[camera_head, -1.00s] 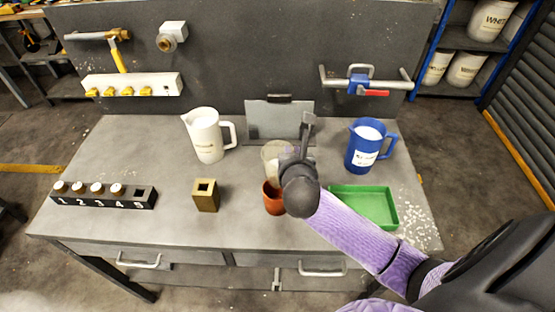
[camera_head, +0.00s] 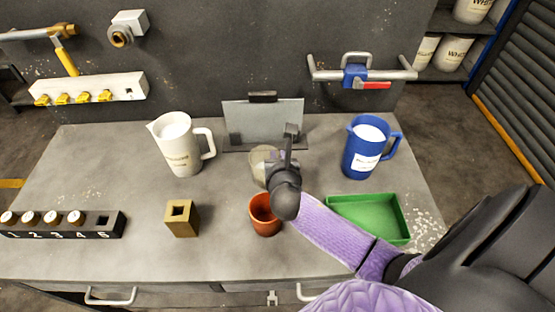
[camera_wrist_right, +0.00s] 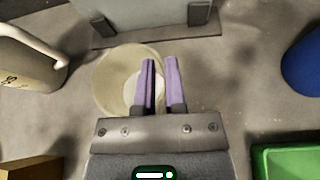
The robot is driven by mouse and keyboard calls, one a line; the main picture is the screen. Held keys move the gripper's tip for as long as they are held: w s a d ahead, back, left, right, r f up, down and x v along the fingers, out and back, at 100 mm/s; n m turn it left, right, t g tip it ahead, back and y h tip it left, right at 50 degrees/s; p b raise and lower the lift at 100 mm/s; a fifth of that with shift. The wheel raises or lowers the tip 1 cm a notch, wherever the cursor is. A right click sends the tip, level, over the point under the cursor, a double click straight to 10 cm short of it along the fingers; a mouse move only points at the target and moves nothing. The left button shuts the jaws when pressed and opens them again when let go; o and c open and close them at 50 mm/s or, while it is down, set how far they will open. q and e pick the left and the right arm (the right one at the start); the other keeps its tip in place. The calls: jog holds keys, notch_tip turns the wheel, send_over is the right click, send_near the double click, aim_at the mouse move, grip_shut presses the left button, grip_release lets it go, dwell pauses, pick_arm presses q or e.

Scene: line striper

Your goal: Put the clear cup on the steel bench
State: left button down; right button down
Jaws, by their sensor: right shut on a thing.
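The clear cup (camera_head: 259,164) is a see-through, faintly yellowish cup near the middle of the grey steel bench (camera_head: 100,165), behind the orange-brown cup. My right gripper (camera_head: 282,163) is at its right side and partly hides it. In the right wrist view my right gripper (camera_wrist_right: 160,75) is shut on the right wall of the clear cup (camera_wrist_right: 105,78), with a pale round bottom showing inside. I cannot tell whether the cup touches the bench or hangs just above it. My left gripper is not in view.
An orange-brown cup (camera_head: 264,220) stands close in front. A white jug (camera_head: 178,150) is left, a blue jug (camera_head: 365,150) right, a green tray (camera_head: 370,238) front right. A brass block (camera_head: 180,220) and numbered rack (camera_head: 65,224) are at left. A grey plate stand (camera_head: 262,120) is behind.

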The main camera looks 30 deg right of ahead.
jog(key=c, duration=0.7)
grip_release()
jog(key=shift+o, duration=0.2)
jog(key=shift+s+a+r, duration=0.15)
jog(key=p+v, duration=0.3)
jog(key=v, duration=0.8)
jog(key=shift+s+a+p, duration=0.15)
jog(key=shift+s+p, duration=0.1)
jog(key=shift+p, duration=0.05)
jog(key=shift+r, duration=0.1)
jog(key=shift+s, duration=0.1)
